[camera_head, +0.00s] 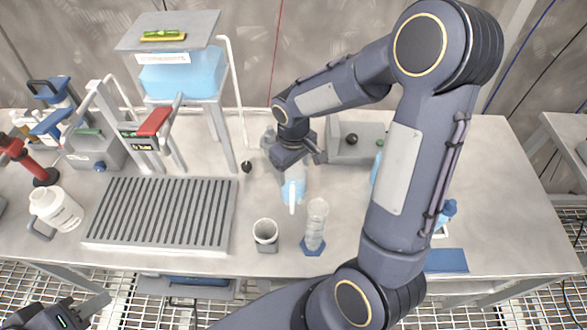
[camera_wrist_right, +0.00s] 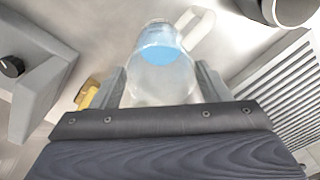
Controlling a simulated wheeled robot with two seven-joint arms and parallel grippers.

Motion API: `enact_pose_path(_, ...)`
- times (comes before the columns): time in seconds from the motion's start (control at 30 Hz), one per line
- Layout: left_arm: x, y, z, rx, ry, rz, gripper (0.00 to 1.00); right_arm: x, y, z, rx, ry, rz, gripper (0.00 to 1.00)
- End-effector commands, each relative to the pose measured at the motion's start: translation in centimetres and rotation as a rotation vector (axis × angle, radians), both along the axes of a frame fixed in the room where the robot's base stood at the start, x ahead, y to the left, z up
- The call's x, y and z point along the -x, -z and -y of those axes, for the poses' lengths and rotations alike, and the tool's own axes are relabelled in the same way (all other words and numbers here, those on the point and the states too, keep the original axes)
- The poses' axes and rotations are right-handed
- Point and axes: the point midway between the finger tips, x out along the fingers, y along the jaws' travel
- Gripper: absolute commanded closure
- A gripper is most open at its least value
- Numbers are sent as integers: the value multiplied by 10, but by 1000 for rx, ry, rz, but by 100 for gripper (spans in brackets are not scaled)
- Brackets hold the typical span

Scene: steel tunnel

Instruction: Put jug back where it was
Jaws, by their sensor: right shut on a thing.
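The jug (camera_head: 293,190) is clear, with blue liquid inside and a pale handle pointing toward the front of the bench. My right gripper (camera_head: 298,158) reaches down over it from behind, shut on the jug. In the right wrist view the jug (camera_wrist_right: 160,80) sits between the two grey fingers (camera_wrist_right: 162,88), its handle toward the upper right. I cannot tell whether its base touches the bench. My left gripper (camera_head: 88,312) is low at the bottom left, away from the bench objects; its opening is not clear.
A grey cup (camera_head: 265,237) and a clear cylinder on a blue foot (camera_head: 314,228) stand in front of the jug. A slatted rack (camera_head: 160,215) lies left. A grey device with a black knob (camera_head: 365,143) stands behind right. A blue-filled tank (camera_head: 183,75) stands back left.

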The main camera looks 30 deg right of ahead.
Motion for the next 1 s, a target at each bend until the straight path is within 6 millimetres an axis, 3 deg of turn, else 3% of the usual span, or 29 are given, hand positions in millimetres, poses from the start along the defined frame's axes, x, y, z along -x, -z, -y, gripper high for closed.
enact_pose_path(0.2,0,4,0,0,0,0,63,0,4,0,0,0,0,76)
enact_pose_path(0.23,0,2,0,0,0,0,63,0,3,0,0,0,0,27)
enact_pose_path(0.37,0,2,0,0,0,0,63,0,2,0,0,0,0,10)
enact_pose_path(0.77,0,-1,0,0,0,0,63,-1,-6,0,0,1,2,9)
enact_pose_path(1.0,0,0,0,0,0,0,63,-2,-52,0,-1,2,8,9)
